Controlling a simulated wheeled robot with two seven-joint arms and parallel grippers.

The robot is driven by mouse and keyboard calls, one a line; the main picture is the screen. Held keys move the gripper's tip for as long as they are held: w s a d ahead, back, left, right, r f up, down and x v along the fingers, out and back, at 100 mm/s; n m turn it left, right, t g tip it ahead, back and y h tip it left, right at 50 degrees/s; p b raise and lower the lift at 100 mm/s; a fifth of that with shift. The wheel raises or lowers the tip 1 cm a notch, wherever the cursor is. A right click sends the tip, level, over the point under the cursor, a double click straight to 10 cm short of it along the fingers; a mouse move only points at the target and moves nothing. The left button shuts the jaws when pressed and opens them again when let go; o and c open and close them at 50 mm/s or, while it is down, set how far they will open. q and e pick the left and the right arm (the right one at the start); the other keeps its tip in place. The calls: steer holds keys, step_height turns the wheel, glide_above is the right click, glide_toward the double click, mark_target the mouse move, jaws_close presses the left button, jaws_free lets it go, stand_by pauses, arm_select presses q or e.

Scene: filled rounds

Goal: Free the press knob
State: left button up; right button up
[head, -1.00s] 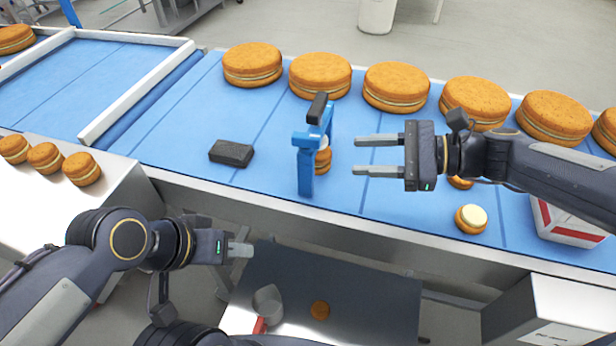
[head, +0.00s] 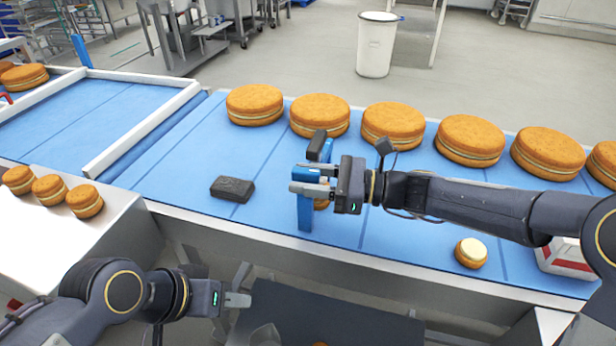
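The press (head: 305,212) is a blue upright frame on the blue conveyor, with a black block-like handle (head: 317,145) on top. A small orange-brown filled round (head: 321,204) stands under it, mostly hidden. My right gripper (head: 308,181) comes in from the right, with its fingers at the upper part of the press, just below the black handle. The fingers overlap the blue frame, and what lies between them is hidden, so I cannot tell whether they grip it. My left gripper (head: 238,299) is low at the front, clear of the conveyor, with its fingers together and empty.
A black block (head: 232,189) lies left of the press. Large filled rounds (head: 394,124) line the conveyor's far side. A cream-topped round (head: 471,252) and a red-and-white box (head: 566,257) are at right. Several small rounds (head: 49,189) sit on the white ledge at left.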

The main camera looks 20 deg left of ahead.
steer(key=c, duration=0.9)
steer(key=shift+o, duration=0.2)
steer(key=n+g+p, duration=0.1)
steer(key=p, duration=0.1)
steer(key=n+g+p, duration=0.1)
steer(key=g+p, duration=0.1)
steer(key=n+g+h+p, duration=0.1)
steer(key=g+p, duration=0.1)
steer(key=shift+w+r, duration=0.2)
steer(key=shift+r, duration=0.2)
steer(key=shift+f+n+g+h+p, duration=0.3)
steer(key=shift+n+g+h+p, duration=0.2)
steer(key=shift+n+g, duration=0.4)
steer(key=o, duration=0.9)
steer(key=shift+s+f, duration=0.1)
steer(key=shift+c, duration=0.2)
